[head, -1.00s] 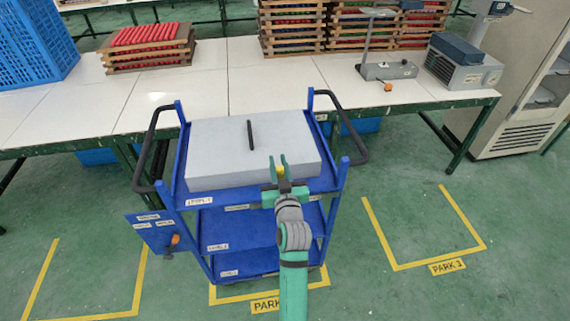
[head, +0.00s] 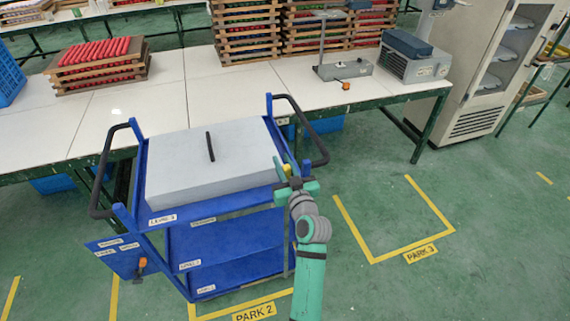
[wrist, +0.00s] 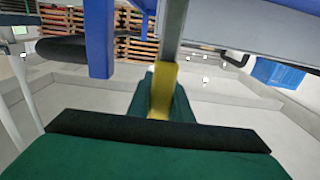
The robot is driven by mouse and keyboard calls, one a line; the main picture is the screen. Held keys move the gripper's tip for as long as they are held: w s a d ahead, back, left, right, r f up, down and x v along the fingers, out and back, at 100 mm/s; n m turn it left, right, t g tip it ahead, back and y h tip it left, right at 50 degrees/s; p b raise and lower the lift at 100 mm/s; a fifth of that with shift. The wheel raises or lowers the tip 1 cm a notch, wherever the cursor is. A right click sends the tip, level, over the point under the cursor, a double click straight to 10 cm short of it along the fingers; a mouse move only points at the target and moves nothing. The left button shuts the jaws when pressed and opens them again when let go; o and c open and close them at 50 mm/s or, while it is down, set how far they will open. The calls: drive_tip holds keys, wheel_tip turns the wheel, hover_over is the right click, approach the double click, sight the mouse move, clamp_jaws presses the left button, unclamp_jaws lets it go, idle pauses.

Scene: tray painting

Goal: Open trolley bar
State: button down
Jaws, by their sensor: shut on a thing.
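The blue trolley (head: 225,245) stands against the long table, with a large grey lidded box (head: 215,165) on its top shelf. My gripper (head: 288,171) is at the trolley's front right corner, by the right post. It is shut on the yellow grip of the trolley bar (head: 286,168). In the wrist view the grey bar (wrist: 172,32) runs down into its yellow end (wrist: 162,90), between my green fingers (wrist: 160,112). A blue post (wrist: 98,40) is close by on the left there. Most of the bar is hidden in the head view.
Black handles (head: 310,125) curve out from the trolley's sides. The white table (head: 190,90) behind carries stacked wooden trays (head: 100,75) and a grey machine (head: 415,62). The marked PARK 3 bay (head: 395,225) on the right is empty floor.

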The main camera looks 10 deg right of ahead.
sight(288, 174)
drive_tip(key=shift+a+r, duration=0.1)
drive_tip(key=shift+a, duration=0.05)
drive_tip(key=c, duration=1.6)
unclamp_jaws()
drive_tip(key=shift+w, duration=0.1)
drive_tip(key=shift+s+d, duration=0.2)
drive_tip(key=shift+s, duration=0.4)
drive_tip(key=s, duration=0.5)
drive_tip(key=s+d, duration=0.1)
drive_tip(key=s, duration=0.2)
drive_tip(key=shift+s+d, duration=0.1)
drive_tip(key=shift+s, duration=0.75)
drive_tip(key=shift+a, duration=0.2)
